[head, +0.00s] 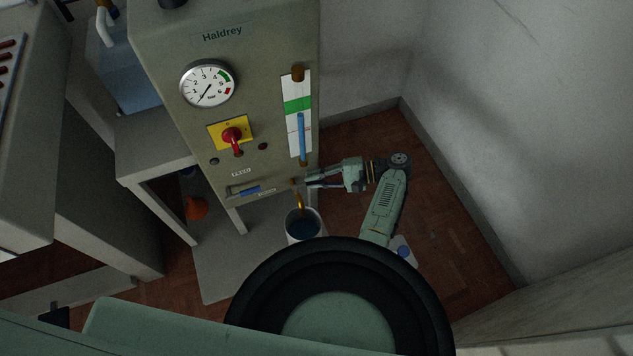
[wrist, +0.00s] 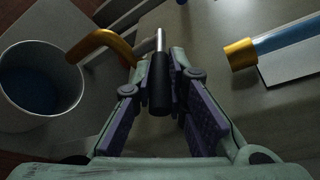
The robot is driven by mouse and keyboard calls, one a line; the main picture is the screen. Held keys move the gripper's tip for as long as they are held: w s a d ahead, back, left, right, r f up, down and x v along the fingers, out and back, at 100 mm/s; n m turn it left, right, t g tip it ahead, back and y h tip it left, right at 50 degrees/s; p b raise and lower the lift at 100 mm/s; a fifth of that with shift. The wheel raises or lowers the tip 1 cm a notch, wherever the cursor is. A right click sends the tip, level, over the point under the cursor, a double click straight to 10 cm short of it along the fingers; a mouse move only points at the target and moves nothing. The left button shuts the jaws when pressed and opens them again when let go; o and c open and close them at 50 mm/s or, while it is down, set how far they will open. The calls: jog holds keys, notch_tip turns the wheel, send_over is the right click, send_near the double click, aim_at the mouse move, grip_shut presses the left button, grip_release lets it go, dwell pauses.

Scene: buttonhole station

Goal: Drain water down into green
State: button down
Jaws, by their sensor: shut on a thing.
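The grey Haldrey machine (head: 155,60) has a sight glass with a blue water column (head: 302,138) on a white plate. The top of the blue is near the lower edge of the green band (head: 297,105). My gripper (head: 309,180) is at the machine's lower right front. In the wrist view its jaws are shut on a black valve handle (wrist: 159,88) with a metal stem. A brass drain spout (head: 300,201) curves over a white bucket (head: 303,239), which holds dark blue water (wrist: 38,88). I see no stream at the spout.
A pressure gauge (head: 208,83) and a red switch (head: 232,135) on a yellow plate are on the machine's front. An orange object (head: 195,208) lies under the left bench. A wall corner (head: 405,75) is to the right, with bare floor before it.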

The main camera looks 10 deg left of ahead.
dwell(0.4)
jog(key=c, duration=1.6)
grip_release()
jog(key=v, duration=1.2)
jog(key=shift+w, duration=0.1)
